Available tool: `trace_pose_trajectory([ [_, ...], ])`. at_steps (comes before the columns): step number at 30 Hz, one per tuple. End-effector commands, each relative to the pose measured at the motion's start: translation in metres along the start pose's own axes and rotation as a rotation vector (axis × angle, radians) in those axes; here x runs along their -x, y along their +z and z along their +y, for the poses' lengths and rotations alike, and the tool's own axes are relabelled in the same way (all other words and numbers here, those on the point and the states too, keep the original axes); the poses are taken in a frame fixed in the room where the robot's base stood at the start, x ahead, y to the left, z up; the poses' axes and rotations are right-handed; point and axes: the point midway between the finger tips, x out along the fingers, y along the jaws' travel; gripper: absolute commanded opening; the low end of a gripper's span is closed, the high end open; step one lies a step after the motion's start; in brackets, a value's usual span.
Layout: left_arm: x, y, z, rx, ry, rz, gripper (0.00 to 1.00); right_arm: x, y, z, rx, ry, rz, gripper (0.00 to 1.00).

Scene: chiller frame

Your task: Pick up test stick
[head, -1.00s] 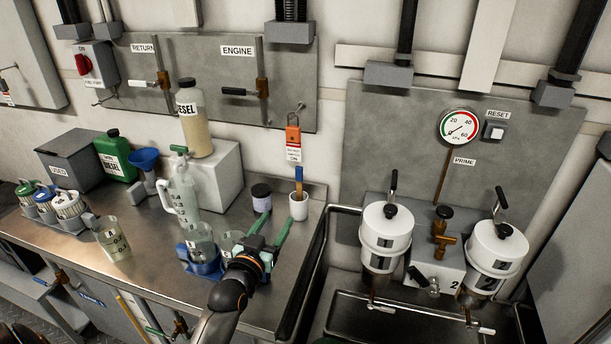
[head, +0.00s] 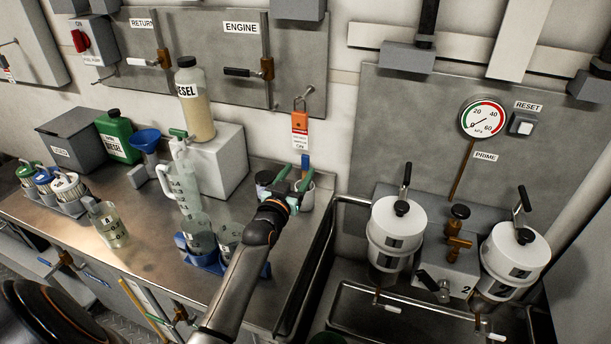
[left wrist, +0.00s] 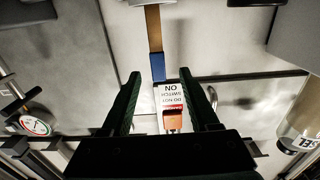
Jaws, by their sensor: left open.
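The test stick, brown with a blue top end (head: 305,162), stands in a white cup (head: 306,196) near the back right of the steel bench. My left gripper (head: 292,179) is open in front of the cup, and its green fingers partly hide the cup. In the left wrist view, which looks upside down, the stick's blue end (left wrist: 157,67) and brown shaft (left wrist: 153,28) lie between and beyond the two open fingertips (left wrist: 160,74). I see no contact between fingers and stick. My right gripper is not in view.
An orange padlock with a tag (head: 300,130) hangs on the wall behind. A blue holder with beakers (head: 198,259) sits nearer on the bench. A sink tray (head: 400,300) lies to the right.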

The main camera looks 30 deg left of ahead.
Motion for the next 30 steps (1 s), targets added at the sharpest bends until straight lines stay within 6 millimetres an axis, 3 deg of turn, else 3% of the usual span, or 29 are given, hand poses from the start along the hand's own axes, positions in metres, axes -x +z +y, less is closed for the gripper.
trace_pose_trajectory([
  [12,-0.047,-0.002,0.003,0.0,0.001,0.001,0.61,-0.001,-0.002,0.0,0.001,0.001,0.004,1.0],
  [22,-0.052,-0.002,0.003,-0.001,0.0,0.0,0.61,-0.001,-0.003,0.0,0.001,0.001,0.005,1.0],
  [30,-0.051,-0.002,0.003,0.0,0.0,0.0,0.32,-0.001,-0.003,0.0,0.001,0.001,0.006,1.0],
])
